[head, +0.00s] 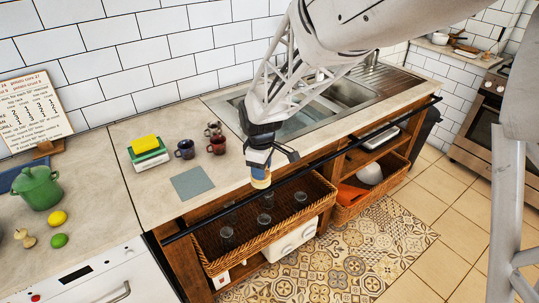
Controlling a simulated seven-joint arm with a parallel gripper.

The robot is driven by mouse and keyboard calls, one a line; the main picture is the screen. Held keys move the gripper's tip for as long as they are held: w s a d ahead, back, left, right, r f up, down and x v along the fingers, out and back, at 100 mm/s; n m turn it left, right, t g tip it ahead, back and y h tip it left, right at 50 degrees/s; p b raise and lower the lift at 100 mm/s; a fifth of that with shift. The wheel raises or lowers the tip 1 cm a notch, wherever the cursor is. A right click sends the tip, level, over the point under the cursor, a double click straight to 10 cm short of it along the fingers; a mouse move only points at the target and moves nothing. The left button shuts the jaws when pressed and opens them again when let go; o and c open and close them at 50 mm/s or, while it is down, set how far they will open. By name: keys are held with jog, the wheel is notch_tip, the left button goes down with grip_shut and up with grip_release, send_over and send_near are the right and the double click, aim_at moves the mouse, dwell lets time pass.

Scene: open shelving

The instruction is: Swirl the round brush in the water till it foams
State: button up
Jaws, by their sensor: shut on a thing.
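My gripper (261,152) hangs near the counter's front edge, above the wicker basket on the open shelf. It is shut on a small round object, seemingly the round brush (260,178), with a pale yellow part showing below the dark fingers. Its upper part is hidden by the gripper. The metal sink (345,92) lies behind and to the right, partly covered by my arm. I cannot make out water or foam in it.
A wicker basket (284,243) holds several glasses. Dark mugs (185,149), a grey-blue cloth (192,183) and yellow and green sponges (147,149) sit on the counter left of my gripper. A dark rail (385,128) runs along the front. A green pot (37,187) stands far left.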

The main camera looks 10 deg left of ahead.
jog(key=w+a+r, duration=0.1)
jog(key=w+r, duration=0.1)
jog(key=w, duration=3.7)
jog(key=shift+r, duration=0.15)
notch_tip(320, 180, down, 14)
jog(key=shift+f, duration=0.25)
dwell(0.3)
jog(key=shift+w+d, duration=0.1)
jog(key=shift+w, duration=0.05)
dwell(0.4)
jog(key=w+d, duration=0.4)
jog(key=shift+w+d, duration=0.35)
dwell(0.4)
dwell(0.3)
